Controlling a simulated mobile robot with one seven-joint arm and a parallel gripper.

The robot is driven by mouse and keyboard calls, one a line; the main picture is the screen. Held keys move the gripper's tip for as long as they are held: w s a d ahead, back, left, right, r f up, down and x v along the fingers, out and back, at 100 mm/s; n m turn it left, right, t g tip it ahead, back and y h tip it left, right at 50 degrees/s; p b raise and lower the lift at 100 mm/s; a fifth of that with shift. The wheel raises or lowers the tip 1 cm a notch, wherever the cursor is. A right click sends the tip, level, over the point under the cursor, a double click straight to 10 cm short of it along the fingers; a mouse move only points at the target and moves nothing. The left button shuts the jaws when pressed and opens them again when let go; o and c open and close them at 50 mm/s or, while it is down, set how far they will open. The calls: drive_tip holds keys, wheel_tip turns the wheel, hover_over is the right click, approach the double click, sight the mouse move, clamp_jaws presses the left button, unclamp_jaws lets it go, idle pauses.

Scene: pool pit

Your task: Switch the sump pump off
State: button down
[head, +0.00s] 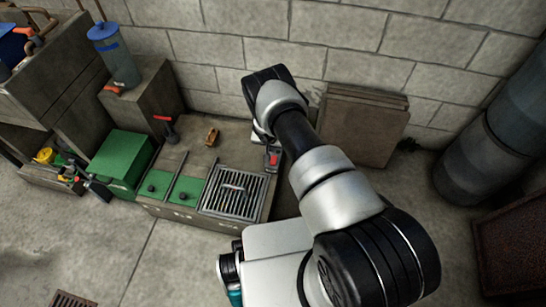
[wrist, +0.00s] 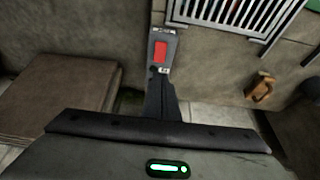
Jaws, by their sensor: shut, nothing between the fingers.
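A small grey switch box with a red rocker (wrist: 161,52) sits at the edge of the concrete block, beside the metal grate. In the head view the red switch (head: 273,160) shows just left of my forearm. My gripper (wrist: 160,74) is shut and empty, its dark fingers pointing at the box just below the red rocker in the wrist view. I cannot tell whether the fingertips touch the box. The rocker's position is too small to read. In the head view my arm hides most of the gripper. I cannot pick out the pump itself.
The metal grate (head: 234,191) lies in the block top (head: 190,150), beside green panels (head: 152,188). A tan object (wrist: 262,86) and a red-handled valve (head: 168,128) stand there too. Brown slabs (head: 361,124) lean on the block wall. A green box (head: 122,160) stands left.

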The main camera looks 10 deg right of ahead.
sight(273, 161)
drive_tip(key=b+x, duration=0.1)
drive_tip(key=x, duration=0.2)
drive_tip(key=b+x, duration=0.1)
drive_tip(key=x, duration=0.2)
drive_tip(key=s+b+x, duration=0.1)
drive_tip(key=b+x, duration=0.1)
drive_tip(key=x, duration=0.1)
drive_tip(key=shift+w+f, duration=0.2)
drive_tip(key=shift+f, duration=0.35)
drive_tip(key=shift+w+f, duration=0.15)
drive_tip(key=shift+f, duration=0.05)
drive_tip(key=shift+s, duration=0.2)
drive_tip(key=shift+s+a+f+p, duration=0.1)
drive_tip(key=shift+s+a+p, duration=0.05)
drive_tip(key=shift+s+p, duration=0.25)
drive_tip(key=shift+s+a+f+p, duration=0.1)
drive_tip(key=shift+s+a+p, duration=0.15)
drive_tip(key=shift+s, duration=0.15)
drive_tip(key=shift+r, duration=0.15)
